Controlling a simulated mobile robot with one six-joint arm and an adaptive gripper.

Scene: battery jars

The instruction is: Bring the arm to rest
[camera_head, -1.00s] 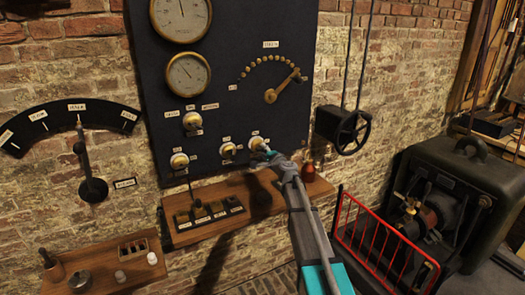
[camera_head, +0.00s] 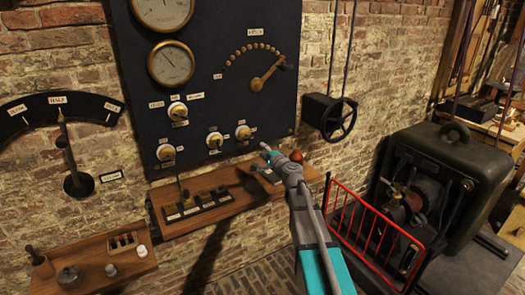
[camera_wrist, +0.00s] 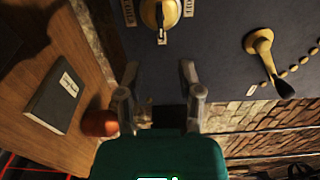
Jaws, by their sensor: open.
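My gripper (camera_head: 267,151) is in front of the lower right edge of the dark panel (camera_head: 212,75), above the wooden shelf (camera_head: 225,207). It is just right of and below the right-hand brass knob (camera_head: 243,132), apart from it. In the wrist view my gripper (camera_wrist: 160,85) has its two fingers spread with nothing between them. A brass knob (camera_wrist: 160,12) shows beyond the fingertips there, with a brass lever (camera_wrist: 262,45) to the right.
A reddish round object (camera_head: 296,156) is close beside my gripper; it also shows in the wrist view (camera_wrist: 100,123). A dark labelled book (camera_wrist: 55,101) lies on the shelf. A red guard rail (camera_head: 372,235) fronts the dark machine (camera_head: 447,175) at right. A handwheel (camera_head: 340,118) hangs on the wall.

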